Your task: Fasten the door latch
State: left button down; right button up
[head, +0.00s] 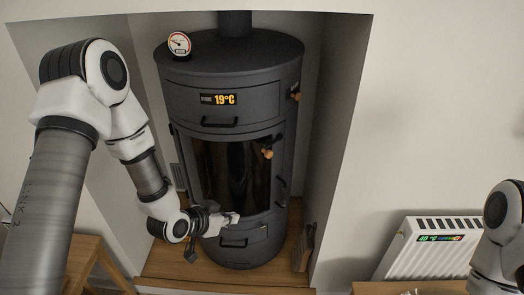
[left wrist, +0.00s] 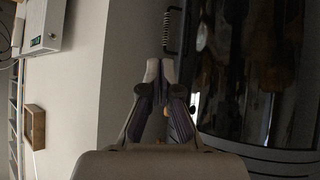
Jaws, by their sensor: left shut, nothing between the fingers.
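A dark grey round stove (head: 235,105) stands in the alcove, with a dark glass door (head: 228,175) on its front. I cannot tell whether the door is fully closed against the body. A latch handle with a wooden knob (head: 267,153) is at the door's upper right edge. My left gripper (head: 234,217) is shut and empty in front of the door's lower part, below and left of the knob. In the left wrist view its fingertips (left wrist: 160,70) are together, beside the dark glass (left wrist: 255,70), with a coiled handle (left wrist: 171,30) just beyond them. My right gripper is out of view.
Another wooden knob (head: 296,97) is on the stove's upper right side. A drawer handle (head: 220,123) is above the door, and another handle (head: 233,243) is below. The alcove walls stand close on both sides. A white radiator (head: 432,252) is at right.

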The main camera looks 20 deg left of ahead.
pick_arm(q)
jog(key=w+r+m+t+h, duration=0.1)
jog(key=w+r+t, duration=0.1)
jog(key=r, duration=0.5)
jog(key=w+a+r+m+t+h, duration=0.1)
jog(key=w+r+m+t, duration=0.1)
jog(key=w+r, duration=0.3)
notch_tip(320, 180, up, 3)
jog(key=shift+a+r+t, duration=0.15)
jog(key=shift+a+t, duration=0.15)
jog(key=f+p+x, duration=0.2)
jog(key=x, duration=1.1)
jog(key=shift+s+a+f+p, duration=0.2)
jog(key=shift+s+f+p, duration=0.1)
jog(key=shift+s+f, duration=0.1)
jog(key=shift+r, duration=0.1)
